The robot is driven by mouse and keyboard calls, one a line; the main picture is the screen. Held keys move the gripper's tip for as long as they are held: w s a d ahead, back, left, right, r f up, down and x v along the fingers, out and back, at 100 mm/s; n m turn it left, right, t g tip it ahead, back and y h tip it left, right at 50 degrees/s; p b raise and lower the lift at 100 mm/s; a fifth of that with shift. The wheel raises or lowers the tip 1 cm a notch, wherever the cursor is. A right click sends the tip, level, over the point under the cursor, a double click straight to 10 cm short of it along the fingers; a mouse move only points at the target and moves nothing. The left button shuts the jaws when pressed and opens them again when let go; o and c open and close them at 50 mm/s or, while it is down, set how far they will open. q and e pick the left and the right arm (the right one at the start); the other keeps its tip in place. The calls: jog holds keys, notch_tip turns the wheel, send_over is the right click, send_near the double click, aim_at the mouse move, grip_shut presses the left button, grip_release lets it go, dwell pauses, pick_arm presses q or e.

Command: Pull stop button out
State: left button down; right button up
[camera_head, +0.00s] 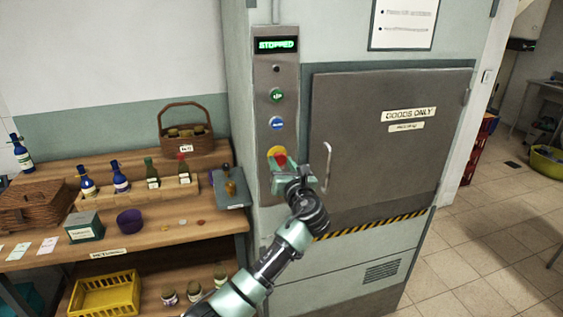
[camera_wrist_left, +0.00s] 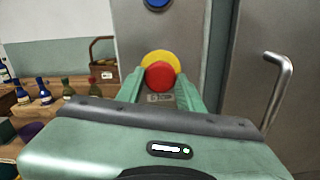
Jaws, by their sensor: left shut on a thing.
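The red stop button (camera_head: 281,159) sits on a yellow backing on the grey control panel (camera_head: 266,75), below a blue button (camera_head: 277,124) and a green button (camera_head: 277,96). The display (camera_head: 275,45) at the panel's top reads STOPPED. My left gripper (camera_head: 282,165) is at the stop button, shut on it. In the left wrist view the red stop button (camera_wrist_left: 160,75) shows between the two green fingers, with the yellow backing (camera_wrist_left: 159,58) behind it. My right gripper is not in view.
The grey hatch door (camera_head: 385,130), marked GOODS ONLY, is right of the panel, with its handle (camera_head: 327,165) close to my left gripper. A wooden shelf (camera_head: 190,232) with bottles and baskets stands at left. The tiled floor (camera_head: 490,240) at right is largely clear.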

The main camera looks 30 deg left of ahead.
pick_arm(q)
jog(key=shift+s+d+r+p, duration=0.15)
jog(key=shift+s+d+p, duration=0.1)
jog(key=shift+p, duration=0.15)
jog(key=shift+f, duration=0.35)
jog(key=c, duration=0.9)
grip_release()
jog(key=shift+d, duration=0.1)
jog(key=shift+s+d+r, duration=0.1)
jog(key=shift+s+r, duration=0.05)
jog(key=shift+r, duration=0.05)
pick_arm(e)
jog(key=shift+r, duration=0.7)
pick_arm(q)
jog(key=shift+s+d+f, duration=0.1)
jog(key=shift+s+d, duration=0.05)
jog(key=shift+d, duration=0.1)
jog(key=b+v, duration=0.2)
jog(key=v, duration=0.5)
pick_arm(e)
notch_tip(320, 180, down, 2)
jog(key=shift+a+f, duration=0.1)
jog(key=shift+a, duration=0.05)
